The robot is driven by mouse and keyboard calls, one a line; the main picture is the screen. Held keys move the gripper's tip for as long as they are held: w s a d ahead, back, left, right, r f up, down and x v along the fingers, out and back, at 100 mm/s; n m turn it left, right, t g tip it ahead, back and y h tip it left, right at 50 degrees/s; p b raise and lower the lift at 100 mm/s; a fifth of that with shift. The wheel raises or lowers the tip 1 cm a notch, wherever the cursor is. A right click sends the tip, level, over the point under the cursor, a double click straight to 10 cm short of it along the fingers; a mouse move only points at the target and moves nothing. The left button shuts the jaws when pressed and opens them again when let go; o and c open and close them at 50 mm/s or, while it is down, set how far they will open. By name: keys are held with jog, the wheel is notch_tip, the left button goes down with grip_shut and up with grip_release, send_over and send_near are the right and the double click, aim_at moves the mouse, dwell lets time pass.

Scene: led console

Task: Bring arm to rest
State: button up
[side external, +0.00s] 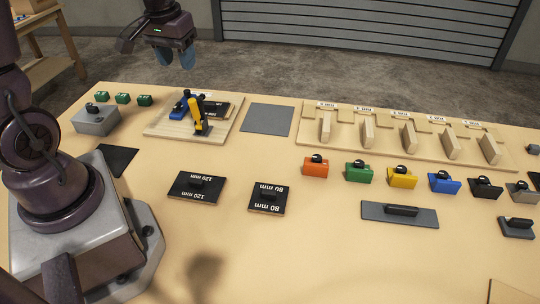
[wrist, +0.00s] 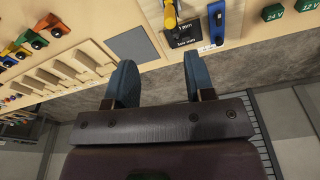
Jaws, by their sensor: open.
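My gripper (side external: 174,58) is raised above the far edge of the table, behind the wooden board with the blue and yellow pieces. In the wrist view my gripper (wrist: 158,82) shows two blue fingers set wide apart with nothing between them. It touches nothing. The wooden board (side external: 160,131) holds a blue piece (side external: 180,105), a yellow piece (side external: 199,118) and a black plate. The blue piece also shows in the wrist view (wrist: 217,20), beyond the right finger.
A rack with upright wooden dividers (side external: 367,134) stands at the back right. In front are an orange block (side external: 316,169), a green block (side external: 357,174) and others. Black 120 mm (side external: 196,188) and 80 mm (side external: 268,199) plates lie mid-table. The front middle is clear.

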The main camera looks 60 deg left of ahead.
jog(key=s+d+r+m+t, duration=0.1)
jog(key=s+d+r+m, duration=0.1)
jog(key=d, duration=0.4)
jog(key=s+d+r+m+t, duration=0.1)
jog(key=s+d+r+m, duration=0.1)
jog(key=d+r, duration=0.3)
jog(key=s+d+r+m+t+h, duration=0.1)
jog(key=s+d+r+m+t, duration=0.1)
jog(key=d, duration=0.4)
jog(key=shift+s+d+r+m, duration=0.35)
jog(key=shift+s+r, duration=0.4)
jog(key=shift+s, duration=0.5)
